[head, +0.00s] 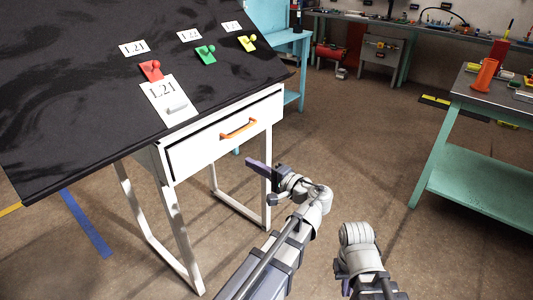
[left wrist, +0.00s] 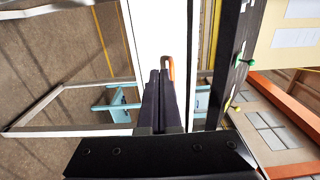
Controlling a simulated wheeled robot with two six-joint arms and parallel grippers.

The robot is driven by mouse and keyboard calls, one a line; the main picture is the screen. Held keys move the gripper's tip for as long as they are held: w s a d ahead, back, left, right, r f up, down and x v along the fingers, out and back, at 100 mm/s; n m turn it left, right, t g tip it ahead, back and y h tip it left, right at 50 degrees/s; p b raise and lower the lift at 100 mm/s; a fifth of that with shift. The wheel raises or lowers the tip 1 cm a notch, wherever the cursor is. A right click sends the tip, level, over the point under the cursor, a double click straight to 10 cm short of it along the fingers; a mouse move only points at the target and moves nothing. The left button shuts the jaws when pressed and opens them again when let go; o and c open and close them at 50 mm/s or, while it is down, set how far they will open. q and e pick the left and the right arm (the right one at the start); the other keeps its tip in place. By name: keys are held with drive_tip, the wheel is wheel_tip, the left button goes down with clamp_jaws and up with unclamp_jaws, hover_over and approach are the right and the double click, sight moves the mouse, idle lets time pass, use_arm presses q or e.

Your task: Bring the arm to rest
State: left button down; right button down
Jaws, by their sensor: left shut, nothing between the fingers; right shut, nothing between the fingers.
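My left gripper (head: 252,165) is in front of the white table, below and right of the drawer's orange handle (head: 239,128). Its dark fingers are together and empty, also in the left wrist view (left wrist: 159,75). There the orange handle (left wrist: 168,65) shows near the fingertips; the head view shows a gap between them. My right arm shows at the lower right of the head view, folded; its gripper is not in view. The white drawer (head: 213,143) appears closed.
The black tabletop (head: 70,110) holds a red fitting (head: 151,70), a green one (head: 205,54), a yellow one (head: 248,43) and a grey one (head: 177,109) on a white card (head: 165,93). A green bench (head: 475,150) stands at right. Floor between is clear.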

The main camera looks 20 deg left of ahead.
use_arm(q)
drive_tip(key=s+d+g+h+p, duration=0.6)
drive_tip(key=s+d+h+p, duration=0.9)
drive_tip(key=d+p, duration=0.6)
drive_tip(key=shift+s+r+h+p, duration=0.45)
drive_tip(key=shift+s+p, duration=0.15)
drive_tip(key=shift+p, duration=0.3)
